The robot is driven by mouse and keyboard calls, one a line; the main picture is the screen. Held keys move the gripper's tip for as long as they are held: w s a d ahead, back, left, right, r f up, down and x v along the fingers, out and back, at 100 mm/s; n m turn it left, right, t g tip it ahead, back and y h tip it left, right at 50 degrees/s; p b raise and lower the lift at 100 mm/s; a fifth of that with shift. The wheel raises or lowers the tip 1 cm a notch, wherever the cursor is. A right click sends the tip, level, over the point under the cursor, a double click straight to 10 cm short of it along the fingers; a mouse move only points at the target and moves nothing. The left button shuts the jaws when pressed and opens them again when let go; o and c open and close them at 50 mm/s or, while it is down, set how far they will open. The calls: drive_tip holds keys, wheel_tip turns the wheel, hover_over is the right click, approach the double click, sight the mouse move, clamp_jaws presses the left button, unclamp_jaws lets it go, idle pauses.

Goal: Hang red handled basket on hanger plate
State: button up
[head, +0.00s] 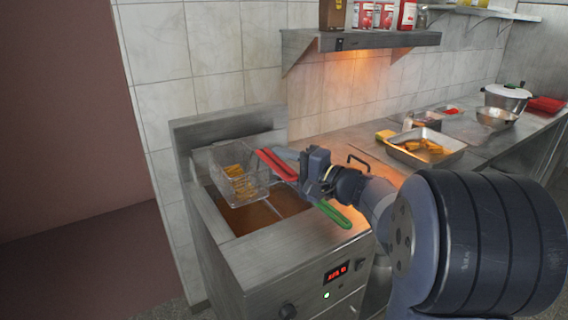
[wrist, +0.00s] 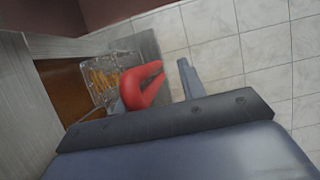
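The red-handled basket (head: 240,178) is a wire basket with yellow fries, over the left part of the fryer close to its upright metal back panel (head: 225,125), likely the hanger plate. I cannot tell whether it is hooked there. Its red handle (head: 277,165) points toward my gripper (head: 296,163). In the wrist view, the red handle (wrist: 141,86) lies between my fingers (wrist: 155,92), near or against the left one, with a gap to the right one. My gripper looks open. The basket (wrist: 103,78) shows beyond it.
A green handle (head: 333,214) lies over the fryer's front edge, below my arm. Brown oil (head: 255,215) fills the fryer well. A counter with a metal tray of food (head: 425,147) runs right. A shelf (head: 360,40) with a glowing lamp hangs above.

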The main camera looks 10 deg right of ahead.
drive_tip(key=shift+f, duration=0.1)
drive_tip(key=shift+s+d, duration=0.1)
drive_tip(key=shift+d, duration=0.05)
drive_tip(key=b+v, duration=0.2)
drive_tip(key=v, duration=0.8)
drive_tip(key=shift+s, duration=0.2)
